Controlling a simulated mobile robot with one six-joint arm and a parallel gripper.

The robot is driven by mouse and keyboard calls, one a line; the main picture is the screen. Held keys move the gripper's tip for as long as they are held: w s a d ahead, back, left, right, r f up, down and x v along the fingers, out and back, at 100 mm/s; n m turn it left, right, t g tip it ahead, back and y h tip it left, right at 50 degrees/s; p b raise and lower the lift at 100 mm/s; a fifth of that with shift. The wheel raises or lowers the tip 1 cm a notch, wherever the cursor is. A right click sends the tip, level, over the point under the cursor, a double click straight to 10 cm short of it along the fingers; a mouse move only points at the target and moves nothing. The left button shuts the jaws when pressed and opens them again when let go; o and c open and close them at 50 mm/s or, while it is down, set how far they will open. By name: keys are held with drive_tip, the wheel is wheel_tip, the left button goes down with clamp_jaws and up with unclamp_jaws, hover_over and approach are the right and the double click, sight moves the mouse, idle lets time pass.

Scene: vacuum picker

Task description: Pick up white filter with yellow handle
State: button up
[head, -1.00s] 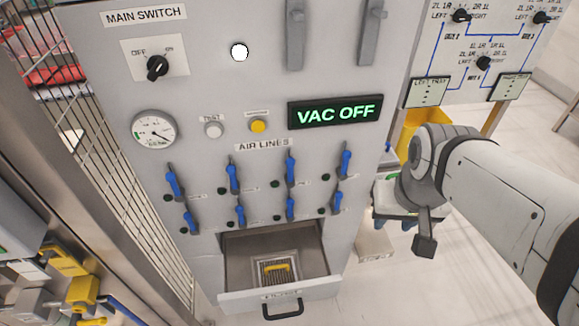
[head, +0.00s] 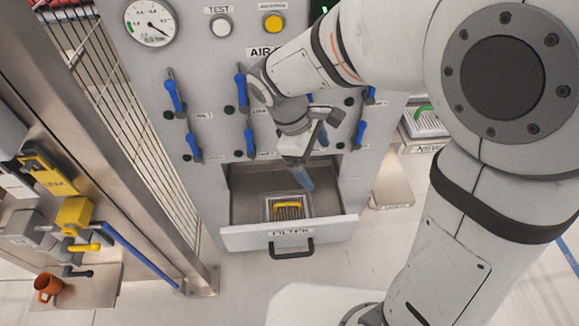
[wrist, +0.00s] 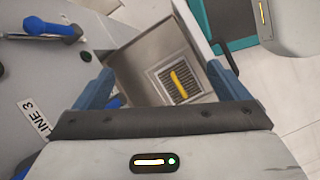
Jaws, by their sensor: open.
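The white filter (head: 288,208) with its yellow handle (head: 287,207) lies in the open drawer (head: 245,208) marked FILTER, low on the grey cabinet. In the wrist view the filter (wrist: 163,84) shows as a square slatted frame with the yellow handle (wrist: 179,84) across it. My gripper (head: 303,178) is open and empty, above the drawer and apart from the filter. In the wrist view the blue fingers of my gripper (wrist: 160,82) stand wide apart with the filter seen between them, farther off.
Blue valve levers (head: 172,96) stick out of the cabinet front above the drawer. A black drawer handle (head: 291,247) juts from its front. A mesh fence (head: 110,100) and a bench with yellow fittings (head: 75,213) stand at left. An orange mug (head: 47,287) sits low left.

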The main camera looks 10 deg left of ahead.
drive_tip(key=shift+o, duration=0.4)
drive_tip(key=a+f+n+t+h+b, duration=0.1)
drive_tip(key=a+f+n+b, duration=0.2)
drive_tip(key=a+f+n, duration=0.2)
drive_tip(key=s+a+f, duration=0.1)
drive_tip(key=a+f, duration=0.2)
drive_tip(key=shift+a+h, duration=0.25)
drive_tip(key=shift+h, duration=0.15)
drive_tip(key=b, duration=0.2)
approach(286, 204)
drive_tip(key=shift+n, duration=0.3)
drive_tip(key=x, duration=0.4)
drive_tip(key=shift+d+f, duration=0.2)
drive_tip(key=shift+f, duration=0.55)
drive_tip(key=b+x, duration=0.2)
drive_tip(key=x, duration=0.5)
drive_tip(key=shift+w+d, duration=0.1)
drive_tip(key=shift+d, duration=0.05)
drive_tip(key=shift+r, duration=0.1)
drive_tip(key=c, duration=0.8)
drive_tip(key=shift+r, duration=0.1)
drive_tip(key=shift+c, duration=0.2)
